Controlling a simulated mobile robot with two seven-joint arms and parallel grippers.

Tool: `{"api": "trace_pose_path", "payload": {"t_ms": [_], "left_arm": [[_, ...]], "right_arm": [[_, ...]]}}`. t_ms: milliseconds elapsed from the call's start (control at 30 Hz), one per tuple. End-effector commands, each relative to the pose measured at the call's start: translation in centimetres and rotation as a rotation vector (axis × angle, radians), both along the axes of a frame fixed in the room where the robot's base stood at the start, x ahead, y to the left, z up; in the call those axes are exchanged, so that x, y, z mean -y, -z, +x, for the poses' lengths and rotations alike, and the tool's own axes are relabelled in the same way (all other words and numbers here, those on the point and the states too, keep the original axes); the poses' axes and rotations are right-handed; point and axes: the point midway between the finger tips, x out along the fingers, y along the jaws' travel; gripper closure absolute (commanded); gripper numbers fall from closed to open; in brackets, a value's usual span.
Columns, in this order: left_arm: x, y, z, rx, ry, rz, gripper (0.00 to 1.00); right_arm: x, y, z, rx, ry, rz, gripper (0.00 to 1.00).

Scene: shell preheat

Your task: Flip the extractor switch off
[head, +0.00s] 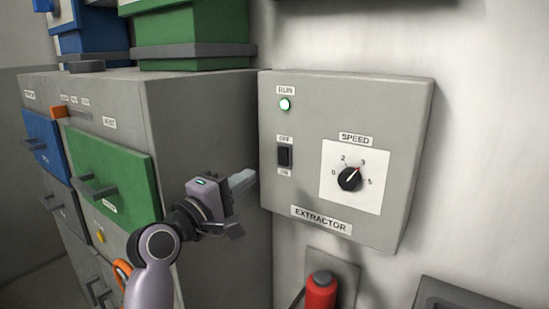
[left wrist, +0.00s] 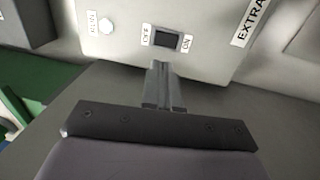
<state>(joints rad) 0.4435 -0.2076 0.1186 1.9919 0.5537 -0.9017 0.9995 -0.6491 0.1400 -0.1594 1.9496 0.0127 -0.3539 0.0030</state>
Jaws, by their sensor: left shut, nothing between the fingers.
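The grey extractor box (head: 395,115) is on the wall in the head view. Its black rocker switch (head: 285,157) sits between an OFF label above and an ON label below. The RUN lamp (head: 285,104) above it glows pale green. The speed knob (head: 349,179) points near 3. My left gripper (head: 250,178) is shut and empty, just left of and a little below the switch, apart from it. In the left wrist view the shut fingertips (left wrist: 161,68) point toward the switch (left wrist: 167,39), with a small gap. My right gripper is not in view.
A grey cabinet (head: 200,110) with blue and green drawers stands left of the box, close to my left arm. Green and blue bins (head: 190,22) rest on top. A red cylinder (head: 320,290) is below the box. The wall right of the box is bare.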

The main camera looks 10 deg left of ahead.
Motion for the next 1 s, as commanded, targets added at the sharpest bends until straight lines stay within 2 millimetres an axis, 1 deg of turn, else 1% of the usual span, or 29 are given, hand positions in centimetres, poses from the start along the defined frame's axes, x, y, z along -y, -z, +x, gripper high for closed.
{"api": "trace_pose_path", "payload": {"t_ms": [33, 300, 600, 800, 1000], "left_arm": [[0.4, -0.3, 0.8, 0.001, 0.001, 0.0, 1.0], [1.9, -0.7, 4.5, 0.0, 0.001, 0.001, 1.0], [3.3, -1.2, 8.0, 0.0, 0.0, 0.001, 1.0], [3.8, -1.2, 9.1, 0.0, 0.0, 0.001, 1.0], [3.9, -1.2, 9.4, -0.001, 0.0, 0.001, 1.0]], "right_arm": [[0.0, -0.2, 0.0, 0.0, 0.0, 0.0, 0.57], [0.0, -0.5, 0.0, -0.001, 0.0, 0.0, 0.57], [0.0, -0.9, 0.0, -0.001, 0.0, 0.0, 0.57], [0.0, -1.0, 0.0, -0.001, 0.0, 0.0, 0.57], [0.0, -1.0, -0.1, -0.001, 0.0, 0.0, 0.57]]}}
